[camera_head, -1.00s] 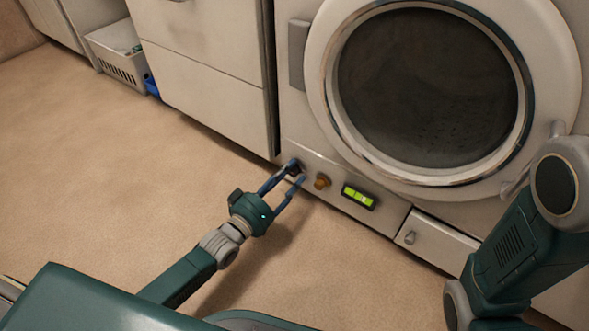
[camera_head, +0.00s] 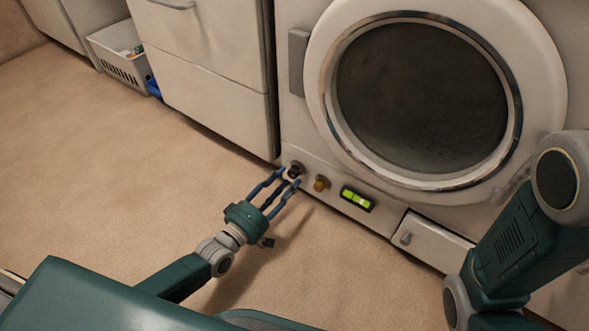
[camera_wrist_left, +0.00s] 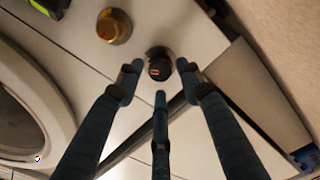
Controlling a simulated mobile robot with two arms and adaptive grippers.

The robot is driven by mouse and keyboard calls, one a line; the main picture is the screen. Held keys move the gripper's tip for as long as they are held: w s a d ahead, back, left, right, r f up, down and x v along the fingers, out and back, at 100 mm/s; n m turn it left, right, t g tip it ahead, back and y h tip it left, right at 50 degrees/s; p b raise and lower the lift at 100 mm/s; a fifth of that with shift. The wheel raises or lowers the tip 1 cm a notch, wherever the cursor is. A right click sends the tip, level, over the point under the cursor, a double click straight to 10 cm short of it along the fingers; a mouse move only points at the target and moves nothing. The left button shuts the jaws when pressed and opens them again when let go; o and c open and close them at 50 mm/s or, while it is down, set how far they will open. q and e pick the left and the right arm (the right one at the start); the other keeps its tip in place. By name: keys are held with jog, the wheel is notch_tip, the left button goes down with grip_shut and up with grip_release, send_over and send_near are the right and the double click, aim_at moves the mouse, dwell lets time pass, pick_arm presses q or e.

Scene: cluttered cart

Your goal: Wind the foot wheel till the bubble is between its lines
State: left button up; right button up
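A dark knob (camera_head: 295,170) with a red mark, which looks like the foot wheel, sits low on the washer's front panel. An amber knob (camera_head: 321,184) is to its right, and the green bubble level (camera_head: 357,199) is further right. A paler patch shows in the vial, but its place against the lines is too small to tell. My left gripper (camera_head: 288,178) is open with three blue fingers. In the left wrist view the dark knob (camera_wrist_left: 160,66) lies ahead, between the spread fingertips, seemingly not gripped. My right gripper is out of view.
The washer's round door (camera_head: 425,95) is above the panel. A small flap with a handle (camera_head: 430,241) is right of the level. A drawer cabinet (camera_head: 205,60) stands left, with a white basket (camera_head: 122,62) beyond. The floor in front is bare.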

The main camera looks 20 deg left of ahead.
pick_arm(q)
jog(key=shift+w, duration=0.1)
jog(key=shift+b+x, duration=0.3)
jog(key=shift+x, duration=0.9)
jog(key=shift+c, duration=0.5)
